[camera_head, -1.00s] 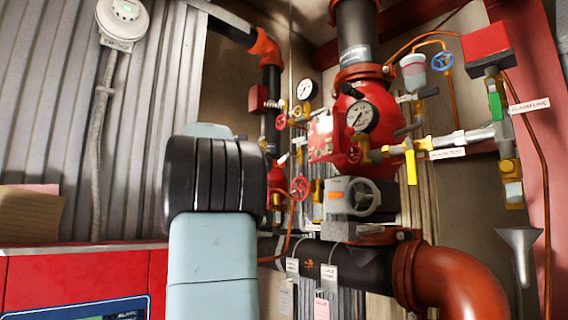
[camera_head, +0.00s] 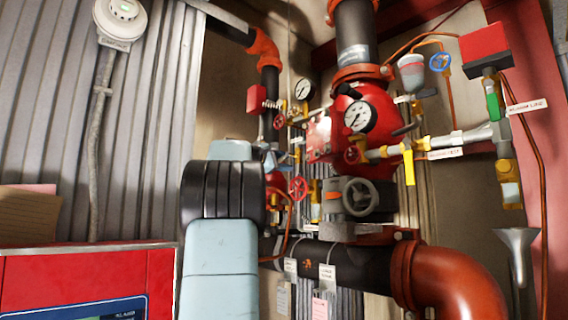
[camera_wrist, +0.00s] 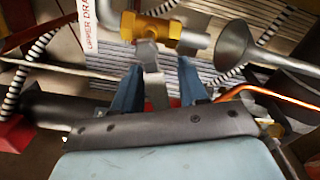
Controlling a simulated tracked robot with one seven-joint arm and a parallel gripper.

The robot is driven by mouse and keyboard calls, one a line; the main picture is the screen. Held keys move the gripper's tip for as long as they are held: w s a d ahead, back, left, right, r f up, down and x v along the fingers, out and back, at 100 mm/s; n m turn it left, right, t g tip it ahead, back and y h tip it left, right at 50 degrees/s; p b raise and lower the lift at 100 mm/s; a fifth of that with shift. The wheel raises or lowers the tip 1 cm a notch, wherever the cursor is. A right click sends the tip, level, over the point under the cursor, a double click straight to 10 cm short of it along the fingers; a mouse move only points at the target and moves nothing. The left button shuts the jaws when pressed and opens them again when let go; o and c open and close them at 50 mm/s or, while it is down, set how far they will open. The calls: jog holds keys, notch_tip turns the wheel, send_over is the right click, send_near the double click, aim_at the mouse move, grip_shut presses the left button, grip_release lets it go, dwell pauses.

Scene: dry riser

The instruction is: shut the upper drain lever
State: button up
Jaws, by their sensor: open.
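In the wrist view the upper drain valve has a yellow body (camera_wrist: 150,27), with a white "UPPER DRA…" label (camera_wrist: 90,38) to its left. Its flat grey lever (camera_wrist: 152,75) points from the body toward my wrist, across the line of the pipe. My gripper (camera_wrist: 157,82) is open, with one blue finger on each side of the lever. I cannot tell whether either finger touches it. In the head view my gripper (camera_head: 272,157) shows only partly beyond my dark wrist, and I cannot make out this lever there.
A grey funnel (camera_wrist: 235,45) is close right of the valve, and an orange tube (camera_wrist: 270,95) runs below it. In the head view a red handwheel (camera_head: 298,188), a gauge (camera_head: 360,116) and the red riser valve (camera_head: 345,95) crowd the right of my arm.

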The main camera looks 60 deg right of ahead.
grip_shut()
dwell(0.3)
jog(key=shift+w+r+m, duration=0.1)
jog(key=shift+r+m, duration=0.3)
jog(key=shift+m, duration=0.75)
jog(key=shift+w+r+m, duration=0.1)
jog(key=shift+r+m, duration=0.25)
jog(key=shift+m, duration=0.8)
grip_release()
